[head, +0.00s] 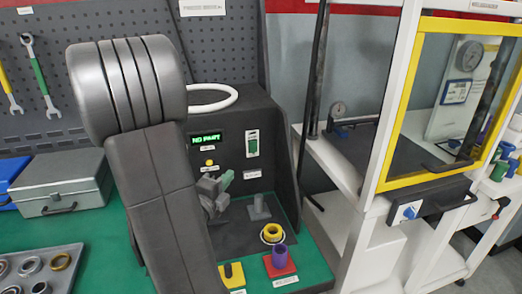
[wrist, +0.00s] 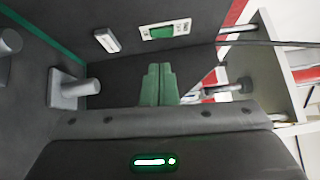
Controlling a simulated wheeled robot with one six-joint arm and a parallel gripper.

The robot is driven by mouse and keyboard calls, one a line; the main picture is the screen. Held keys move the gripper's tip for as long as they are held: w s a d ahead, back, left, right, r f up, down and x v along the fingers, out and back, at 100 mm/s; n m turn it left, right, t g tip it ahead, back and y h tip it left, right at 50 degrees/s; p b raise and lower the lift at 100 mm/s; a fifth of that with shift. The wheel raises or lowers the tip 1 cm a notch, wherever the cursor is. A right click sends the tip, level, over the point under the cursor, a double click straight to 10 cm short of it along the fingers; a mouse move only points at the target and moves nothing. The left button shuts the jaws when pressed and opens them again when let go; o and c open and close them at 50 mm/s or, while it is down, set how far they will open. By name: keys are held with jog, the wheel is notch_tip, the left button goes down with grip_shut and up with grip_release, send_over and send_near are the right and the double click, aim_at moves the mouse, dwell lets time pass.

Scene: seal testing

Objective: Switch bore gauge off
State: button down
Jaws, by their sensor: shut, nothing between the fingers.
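The dark grey gauge station (head: 245,115) stands on the green bench, with a lit green display (head: 206,138) that seems to read "NO PART". I take it to be the bore gauge. On its face, right of the display, is a switch (head: 252,143) with a green part in a pale frame. It also shows at the top of the wrist view (wrist: 163,31); its position is hard to tell. My gripper (head: 224,181) is in front of the station face, below and left of the switch. In the wrist view its green fingers (wrist: 158,85) are shut together, empty and apart from the switch.
A grey post (head: 259,208) stands below the switch. In front are a yellow ring (head: 271,233) and a purple part (head: 279,256) on a red block. A white-framed cabinet with a yellow door frame (head: 397,100) is at right. A grey toolbox (head: 62,182) is at left.

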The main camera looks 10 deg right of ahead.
jog(key=shift+s+d+r+m+g+h, duration=0.3)
jog(key=shift+s+d+m+h, duration=0.35)
jog(key=shift+d+h, duration=0.15)
jog(key=p, duration=0.4)
send_near(255, 145)
jog(key=x, duration=0.5)
jog(key=shift+w+d+r, duration=0.25)
jog(key=shift+d, duration=0.2)
jog(key=shift+w+f+b, duration=0.1)
jog(key=shift+f+b, duration=0.05)
jog(key=shift+b, duration=0.35)
